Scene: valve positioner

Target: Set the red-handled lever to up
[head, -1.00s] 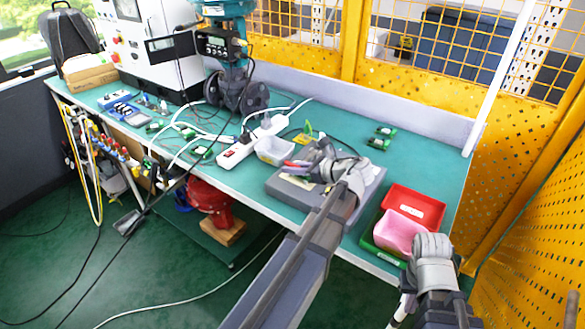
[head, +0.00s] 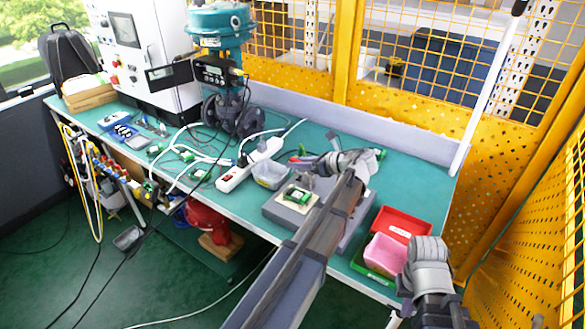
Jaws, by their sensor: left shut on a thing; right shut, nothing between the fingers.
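The red-handled lever (head: 293,159) shows as a small red tip above the grey box (head: 275,212) on the bench. My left gripper (head: 305,160) reaches over the box from the front and is shut on the red handle. Its fingers and wrist hide most of the lever, so its exact angle is hard to tell. A pale plate with a green board (head: 297,195) lies on top of the box, below the gripper. My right gripper (head: 397,315) is low at the front right, off the bench edge, shut and empty, partly cut off by the picture's lower edge.
A red tray (head: 403,223) and a pink bin (head: 385,254) stand right of the box. A clear tub (head: 270,175) and a white power strip (head: 238,177) are on its left. The teal bench top (head: 415,175) is clear at the back right.

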